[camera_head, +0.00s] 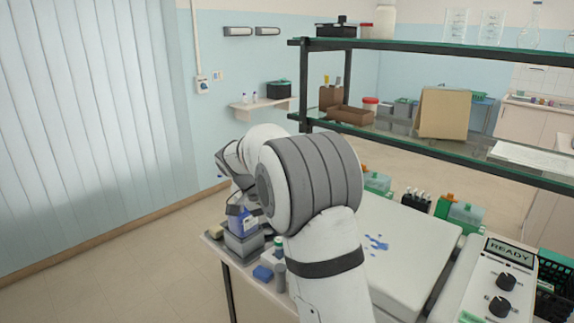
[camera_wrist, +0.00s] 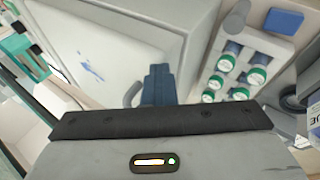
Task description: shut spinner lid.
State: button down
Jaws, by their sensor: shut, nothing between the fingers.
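The spinner appears to be the pale machine at the right of the head view, with a READY panel (camera_head: 498,283) and two dark knobs. A broad pale slab (camera_head: 400,250) with blue stains lies beside the panel, partly behind my arm. It looks like the lid, but I cannot tell whether it is fully down. The wrist view shows a stained pale surface (camera_wrist: 95,70) with a grey rim. My gripper (camera_wrist: 158,75) is shut and empty, its dark blue fingers over the rim's near corner, beside a curved grey piece (camera_wrist: 133,94). Contact is unclear. In the head view my arm hides the fingertips.
Several green-white capped vials (camera_wrist: 240,94) stand in a rack right of my gripper in the wrist view, near a blue block (camera_wrist: 284,21). A glass shelf (camera_head: 440,158) rises behind the bench.

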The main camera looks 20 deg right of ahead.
jog(key=s+d+r+v, duration=0.1)
jog(key=v, duration=1.2)
jog(key=s+f+n+t+y, duration=0.2)
jog(key=s+f+n, duration=0.1)
jog(key=s, duration=0.6)
jog(key=s+f+n+t+y, duration=0.2)
jog(key=s+f+n, duration=0.1)
jog(key=s, duration=0.6)
jog(key=s+f+n+t+y, duration=0.2)
jog(key=s+f+n, duration=0.1)
jog(key=s, duration=0.7)
jog(key=shift+d+f+n+t+p, duration=0.35)
jog(key=shift+f+n+t+p, duration=0.05)
jog(key=shift+f, duration=0.3)
